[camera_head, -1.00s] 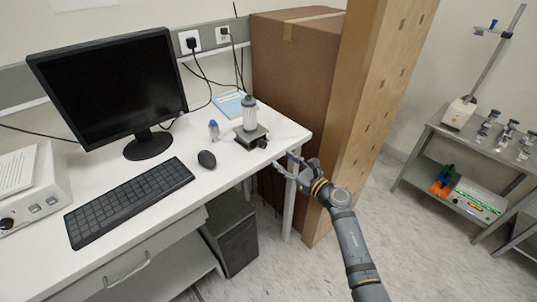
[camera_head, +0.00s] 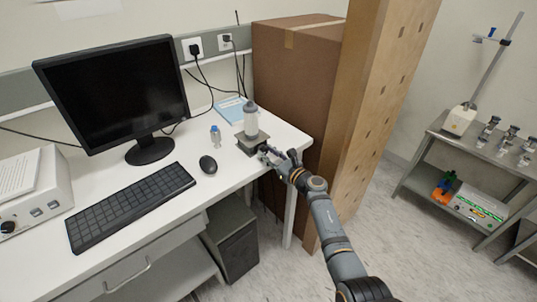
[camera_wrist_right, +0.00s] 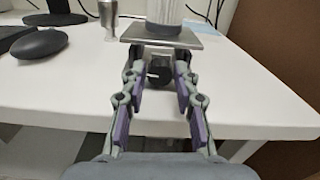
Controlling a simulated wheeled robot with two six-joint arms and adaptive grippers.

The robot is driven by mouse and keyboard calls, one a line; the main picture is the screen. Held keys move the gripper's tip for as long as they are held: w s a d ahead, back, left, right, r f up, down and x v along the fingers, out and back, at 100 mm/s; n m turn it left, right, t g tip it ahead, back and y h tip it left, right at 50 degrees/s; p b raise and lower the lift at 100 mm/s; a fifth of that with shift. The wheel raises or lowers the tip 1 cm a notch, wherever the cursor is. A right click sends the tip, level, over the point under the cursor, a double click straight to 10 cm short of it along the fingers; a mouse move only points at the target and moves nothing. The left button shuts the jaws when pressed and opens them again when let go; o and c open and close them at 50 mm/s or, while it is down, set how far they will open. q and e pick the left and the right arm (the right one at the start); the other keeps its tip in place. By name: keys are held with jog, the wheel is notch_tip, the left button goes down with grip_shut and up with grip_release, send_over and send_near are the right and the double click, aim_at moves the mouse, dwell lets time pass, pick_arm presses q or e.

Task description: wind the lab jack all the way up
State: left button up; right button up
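The jack's lower part is partly hidden. My right gripper (camera_head: 265,152) is at the jack's front. In the right wrist view my right gripper (camera_wrist_right: 157,78) is open, its fingers on either side of the knob, apparently with small gaps. My left gripper is out of view.
A blue booklet (camera_head: 229,108) lies behind. A tall cardboard box (camera_head: 295,85) stands beyond the desk's right end.

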grip_shut()
jog(key=shift+r+m+p, duration=0.1)
jog(key=shift+m+p, duration=0.25)
jog(key=shift+m, duration=0.55)
jog(key=m, duration=0.2)
jog(key=shift+m, duration=0.3)
jog(key=o, duration=0.6)
grip_release()
jog(key=v, duration=1.2)
